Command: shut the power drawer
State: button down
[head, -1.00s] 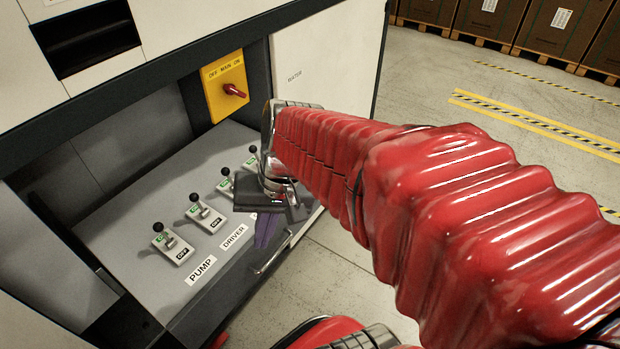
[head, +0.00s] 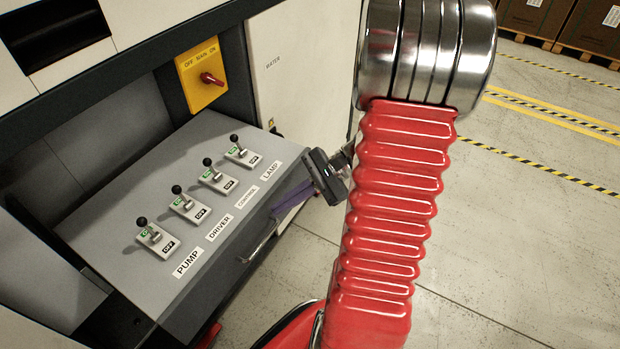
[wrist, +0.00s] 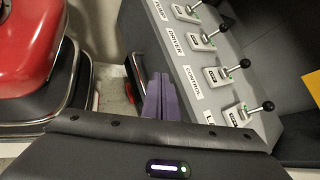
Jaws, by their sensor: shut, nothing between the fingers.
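The power drawer (head: 130,235) is a grey box with a sloping top, and it stands out from the white cabinet. Its top carries several black-knobbed levers above labels PUMP, DRIVER, CONTROL and LAMP. A metal bar handle (head: 262,243) runs along its front face. My gripper (head: 281,210) has purple fingers that are shut and empty. They are by the drawer's front edge, close to the handle's right end; I cannot tell whether they touch.
A yellow main switch (head: 203,77) with a red knob is on the cabinet above the drawer. The white WATER panel (head: 300,85) stands to its right. Open floor (head: 480,260) lies to the right, with striped lines and brown crates (head: 533,18) at the back.

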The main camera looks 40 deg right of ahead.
aim_at(303, 178)
jog(key=s+d+f+m+t+h, duration=0.2)
jog(key=d+f+m+t, duration=0.3)
jog(key=d, duration=0.5)
jog(key=s+d+f+m+t+h, duration=0.3)
jog(key=d+f+m+t, duration=0.3)
jog(key=d+m, duration=0.3)
jog(key=shift+s+d+m+t, duration=0.4)
jog(key=shift+s+d+t, duration=0.3)
jog(key=shift+s, duration=0.05)
jog(key=shift+w, duration=0.1)
jog(key=x, duration=1.3)
jog(key=shift+w+f, duration=0.1)
jog(key=shift+w, duration=0.4)
